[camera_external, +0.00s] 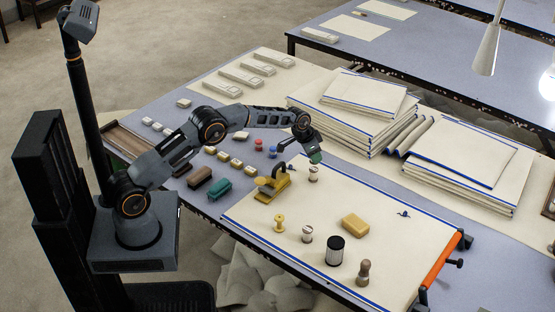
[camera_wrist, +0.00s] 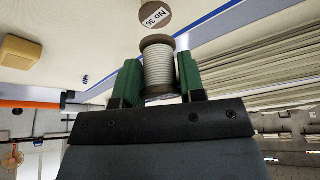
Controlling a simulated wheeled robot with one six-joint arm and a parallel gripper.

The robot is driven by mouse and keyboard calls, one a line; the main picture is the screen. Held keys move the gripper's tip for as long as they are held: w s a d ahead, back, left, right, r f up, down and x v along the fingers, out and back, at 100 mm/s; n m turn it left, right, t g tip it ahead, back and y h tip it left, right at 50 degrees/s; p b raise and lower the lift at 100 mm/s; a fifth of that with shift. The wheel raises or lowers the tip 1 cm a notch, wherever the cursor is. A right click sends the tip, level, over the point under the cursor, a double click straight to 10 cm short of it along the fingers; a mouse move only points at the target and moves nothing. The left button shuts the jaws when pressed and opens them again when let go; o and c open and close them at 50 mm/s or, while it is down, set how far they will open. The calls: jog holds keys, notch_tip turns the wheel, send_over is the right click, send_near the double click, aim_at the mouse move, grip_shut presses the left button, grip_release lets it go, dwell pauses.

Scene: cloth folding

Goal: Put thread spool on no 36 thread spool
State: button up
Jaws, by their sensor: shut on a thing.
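My gripper (camera_wrist: 159,85) has green fingertips, shut on the sides of a thread spool (camera_wrist: 159,68) with white thread and brown ends. In the external view, my gripper (camera_external: 316,157) is over the far left part of the cream cloth. A small spool (camera_external: 313,174) shows right under it; I cannot tell which spool this is. The rest of that area is too small to read.
Near the front stand a yellow spool (camera_external: 279,223), another pale spool (camera_external: 307,234), a black-and-white cylinder (camera_external: 335,250) and a wooden peg (camera_external: 363,273). A yellow block (camera_external: 355,225) lies on the cloth. A yellow tool (camera_external: 272,184) stands left of my gripper, stacked cloths (camera_external: 350,133) behind.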

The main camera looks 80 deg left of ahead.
jog(key=shift+f+p, duration=0.3)
jog(key=shift+f, duration=1.25)
jog(key=shift+f, duration=0.15)
jog(key=o, duration=1)
jog(key=shift+c, duration=0.2)
